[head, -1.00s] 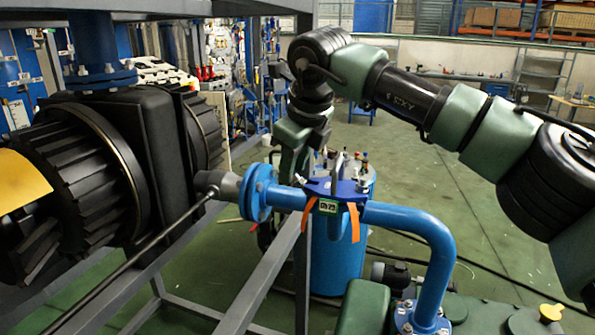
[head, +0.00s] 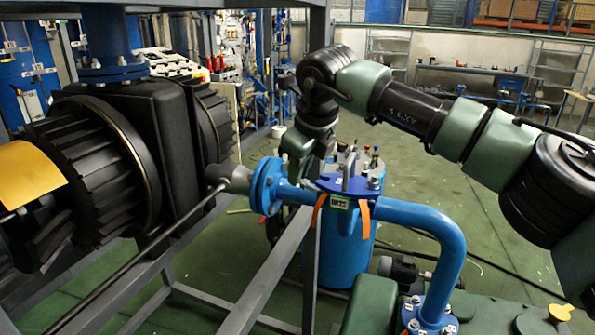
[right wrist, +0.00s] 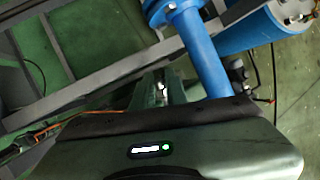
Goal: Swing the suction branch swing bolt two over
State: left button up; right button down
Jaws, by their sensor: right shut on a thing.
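The blue suction pipe (head: 432,222) runs from a flange (head: 266,187) at the left to a bend at the right. A blue plate (head: 350,187) with a small tag and orange strips sits at its middle. My right gripper (head: 298,178) hangs from my bent arm behind the flange and pipe; its fingertips are largely hidden there. In the right wrist view, my right gripper (right wrist: 161,92) is shut on a small metal bolt (right wrist: 162,86), beside the blue pipe (right wrist: 203,55). I cannot tell exactly how the bolt is tilted. My left gripper is out of view.
A blue vessel (head: 345,255) stands behind the pipe, with several fittings on top. A grey frame (head: 265,275) crosses in front. A black finned machine (head: 95,165) fills the left. Green floor (head: 490,200) is open behind at the right.

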jog(key=shift+w+d+f, duration=0.15)
jog(key=shift+d+f, duration=0.2)
jog(key=shift+d, duration=0.25)
dwell(0.3)
jog(key=c, duration=1.5)
grip_release()
jog(key=shift+c, duration=0.2)
jog(key=a+b+v, duration=0.1)
jog(key=b+v, duration=0.1)
jog(key=v, duration=0.6)
jog(key=shift+s+r, duration=0.25)
jog(key=shift+a, duration=0.1)
